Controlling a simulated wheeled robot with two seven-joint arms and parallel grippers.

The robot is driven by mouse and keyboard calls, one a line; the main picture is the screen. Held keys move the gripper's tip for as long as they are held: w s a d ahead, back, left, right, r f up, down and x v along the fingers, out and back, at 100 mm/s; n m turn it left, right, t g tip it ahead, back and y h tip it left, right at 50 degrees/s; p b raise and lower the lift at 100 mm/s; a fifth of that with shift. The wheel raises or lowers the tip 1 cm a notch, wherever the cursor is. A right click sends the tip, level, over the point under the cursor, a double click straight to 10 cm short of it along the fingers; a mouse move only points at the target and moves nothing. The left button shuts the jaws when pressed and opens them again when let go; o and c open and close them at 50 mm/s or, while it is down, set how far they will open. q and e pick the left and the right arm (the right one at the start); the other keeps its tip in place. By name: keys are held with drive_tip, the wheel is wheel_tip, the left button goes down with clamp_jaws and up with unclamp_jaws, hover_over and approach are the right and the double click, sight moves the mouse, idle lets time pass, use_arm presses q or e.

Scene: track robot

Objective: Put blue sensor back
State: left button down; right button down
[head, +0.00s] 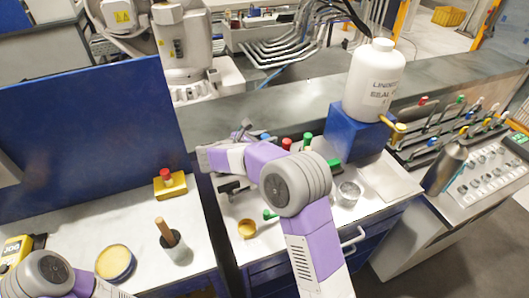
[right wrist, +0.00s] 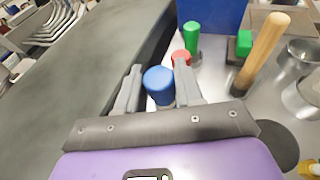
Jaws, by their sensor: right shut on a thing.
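The blue sensor shows in the right wrist view as a round blue cap (right wrist: 158,84) between the two grey fingers of my right gripper (right wrist: 159,88). The gripper is shut on it. In the head view a small bit of blue (head: 265,136) shows behind my right arm, by the grey fingers; most of the hand is hidden there. A red-topped sensor (right wrist: 181,57) and a green-topped one (right wrist: 192,36) stand in line just beyond the blue cap. I cannot tell whether the blue sensor's lower end touches anything. My left gripper is outside the views; only part of that arm shows.
A blue box (head: 350,130) bearing a white bottle (head: 374,80) stands beyond the sensors. A wooden-handled tool (right wrist: 262,50) and metal cups (right wrist: 300,55) stand to the right. The raised grey ledge (head: 240,112) runs behind the worktop.

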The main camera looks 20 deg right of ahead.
drive_tip(key=shift+f+b, duration=0.6)
drive_tip(key=shift+f, duration=1.55)
drive_tip(key=shift+f, duration=0.2)
drive_tip(key=c, duration=0.7)
unclamp_jaws()
drive_tip(key=shift+w, duration=0.1)
drive_tip(key=shift+r, duration=0.2)
drive_tip(key=p+v, duration=0.2)
drive_tip(key=v, duration=1)
drive_tip(key=shift+p, duration=0.4)
